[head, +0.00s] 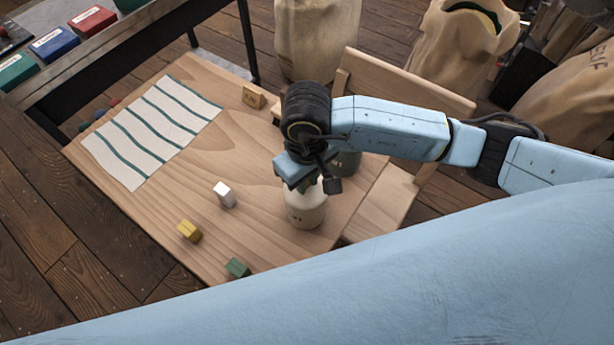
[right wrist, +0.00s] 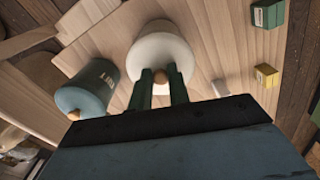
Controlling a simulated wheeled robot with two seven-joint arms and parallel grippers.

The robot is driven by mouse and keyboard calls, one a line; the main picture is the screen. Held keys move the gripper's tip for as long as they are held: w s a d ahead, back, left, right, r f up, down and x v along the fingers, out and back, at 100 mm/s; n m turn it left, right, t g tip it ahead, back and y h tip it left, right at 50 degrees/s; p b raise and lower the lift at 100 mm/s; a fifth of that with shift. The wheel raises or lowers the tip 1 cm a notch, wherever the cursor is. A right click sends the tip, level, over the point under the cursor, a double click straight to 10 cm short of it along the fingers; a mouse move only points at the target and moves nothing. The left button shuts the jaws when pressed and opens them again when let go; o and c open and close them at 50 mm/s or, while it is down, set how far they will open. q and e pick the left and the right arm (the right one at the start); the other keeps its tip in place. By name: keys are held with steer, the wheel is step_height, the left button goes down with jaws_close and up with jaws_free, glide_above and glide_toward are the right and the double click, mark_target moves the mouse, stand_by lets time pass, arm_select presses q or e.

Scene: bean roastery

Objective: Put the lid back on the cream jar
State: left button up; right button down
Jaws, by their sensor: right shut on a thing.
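The cream jar (head: 306,212) stands upright on the wooden table, directly under my right gripper (head: 310,184). In the right wrist view, the cream lid (right wrist: 160,58) has a round wooden knob (right wrist: 173,75), and the green fingers of my right gripper (right wrist: 170,88) are shut on it. The lid is at the jar's mouth, in line with the body. I cannot tell whether it is fully seated or slightly above the rim. My left gripper is not in view.
A grey-teal jar (right wrist: 88,88) with its own lid stands close beside the cream jar. White (head: 224,195), yellow (head: 189,231) and green (head: 237,268) blocks lie on the table. A striped cloth (head: 150,130) lies at the left. A wooden chair (head: 385,205) and sacks (head: 318,40) stand around.

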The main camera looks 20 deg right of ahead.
steer(key=shift+b, duration=0.75)
stand_by(1.1)
steer(key=shift+f+b, duration=0.2)
steer(key=shift+b, duration=0.75)
stand_by(0.9)
stand_by(0.4)
steer(key=c, duration=0.8)
jaws_free()
steer(key=shift+o, duration=0.2)
steer(key=shift+r, duration=0.15)
steer(key=shift+r+p, duration=1.35)
steer(key=shift+r, duration=2.05)
